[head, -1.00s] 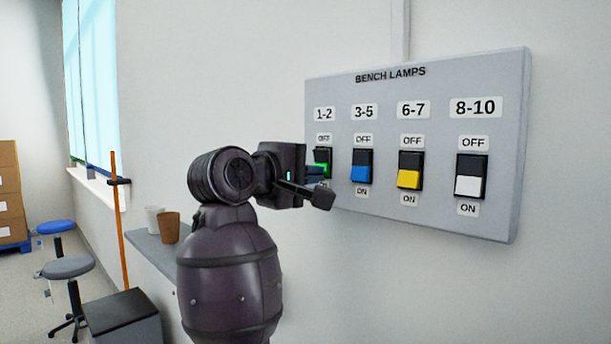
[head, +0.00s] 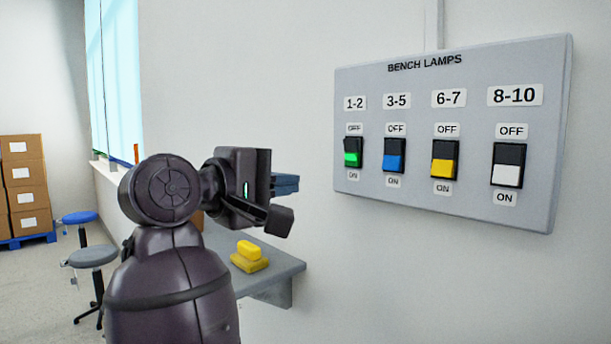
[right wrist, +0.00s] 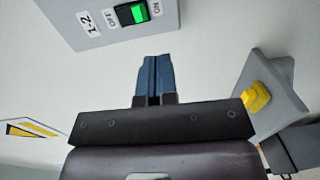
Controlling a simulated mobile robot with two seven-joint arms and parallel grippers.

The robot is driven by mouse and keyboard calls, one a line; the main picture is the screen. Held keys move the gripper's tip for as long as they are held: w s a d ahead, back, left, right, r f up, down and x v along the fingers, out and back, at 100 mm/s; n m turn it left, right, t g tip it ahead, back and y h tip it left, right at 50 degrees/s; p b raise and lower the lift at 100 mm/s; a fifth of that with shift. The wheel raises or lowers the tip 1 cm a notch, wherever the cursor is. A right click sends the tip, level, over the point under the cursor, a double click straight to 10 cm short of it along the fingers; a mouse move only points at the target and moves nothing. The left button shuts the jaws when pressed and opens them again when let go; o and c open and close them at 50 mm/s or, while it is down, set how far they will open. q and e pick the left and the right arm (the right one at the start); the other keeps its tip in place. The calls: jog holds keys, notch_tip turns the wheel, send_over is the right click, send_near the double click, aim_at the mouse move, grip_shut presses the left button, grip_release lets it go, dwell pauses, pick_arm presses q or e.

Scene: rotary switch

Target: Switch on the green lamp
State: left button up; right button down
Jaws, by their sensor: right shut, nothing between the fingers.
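The green switch (head: 353,155) is the leftmost rocker on the grey BENCH LAMPS panel (head: 460,205), under the label 1-2. Its green part is on the side toward the ON label, with black toward OFF. It also shows at the top of the right wrist view (right wrist: 139,12). My right gripper (head: 287,184) is shut and empty, left of the panel and a little lower than the switch, apart from it. Its blue fingers are together in the right wrist view (right wrist: 157,75). No lamp is in view. My left gripper is not in view.
Blue (head: 394,163), yellow (head: 444,170) and white (head: 507,175) switches stand to the right on the panel. Stools (head: 92,256) and stacked boxes (head: 24,175) are at left.

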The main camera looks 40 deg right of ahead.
jog(key=shift+a+f, duration=0.15)
jog(key=shift+a, duration=0.7)
